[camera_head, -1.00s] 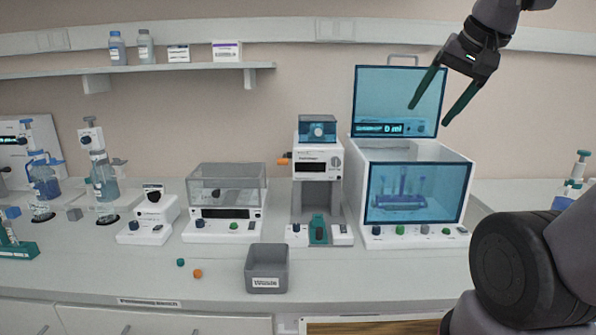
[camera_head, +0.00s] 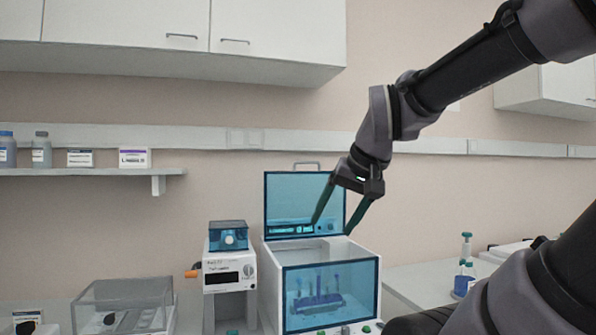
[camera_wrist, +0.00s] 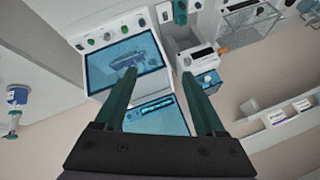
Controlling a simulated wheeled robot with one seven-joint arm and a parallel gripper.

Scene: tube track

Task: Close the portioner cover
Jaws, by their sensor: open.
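A white cabinet (camera_head: 312,252) with a blue see-through front window has a blue see-through cover (camera_head: 290,190) standing upright at its top back, with a handle on the upper edge. I take this raised cover as the portioner's; no label naming it is readable. My gripper (camera_head: 332,228) is open and empty, its two green fingers pointing down at the cover's lower right part in the picture. I cannot tell whether they touch it. In the wrist view the cover (camera_wrist: 155,118) shows between the fingers, with the cabinet's window (camera_wrist: 125,60) beyond.
A white device (camera_head: 229,272) with a blue box on top and an orange knob stands close left of the cabinet. Further left is a clear-lidded box (camera_head: 124,303). A shelf (camera_head: 80,171) with bottles is on the wall. Bottles (camera_head: 465,265) stand to the right.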

